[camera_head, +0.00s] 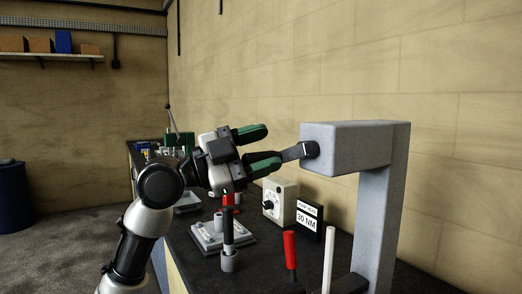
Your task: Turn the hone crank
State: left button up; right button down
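The hone crank (295,153) is a short metal arm on a dark hub at the left face of the grey stand head (345,147). The crank arm points left and slightly down. My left gripper (268,146) is just left of the crank, with its two green-padded fingers spread apart. The lower finger overlaps the crank's outer end in the picture; I cannot tell if they touch. A dark piece beside the lower finger may be the crank's handle, partly hidden. My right gripper is not in view.
On the dark bench (210,262) stand a white dial box (281,201), a 30 NM sign (308,219), a red-handled tool (290,250), a white rod (328,260) and a grey plate (205,240) with a black-handled post. The grey column (379,225) rises at the right.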

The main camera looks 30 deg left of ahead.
pick_arm(q)
jog(key=shift+s+a+f+b, duration=0.3)
jog(key=shift+a+b, duration=0.05)
jog(key=shift+b, duration=0.05)
jog(key=b+v, duration=0.4)
jog(key=v, duration=0.5)
jog(key=shift+s+a, duration=0.25)
jog(key=shift+s, duration=0.1)
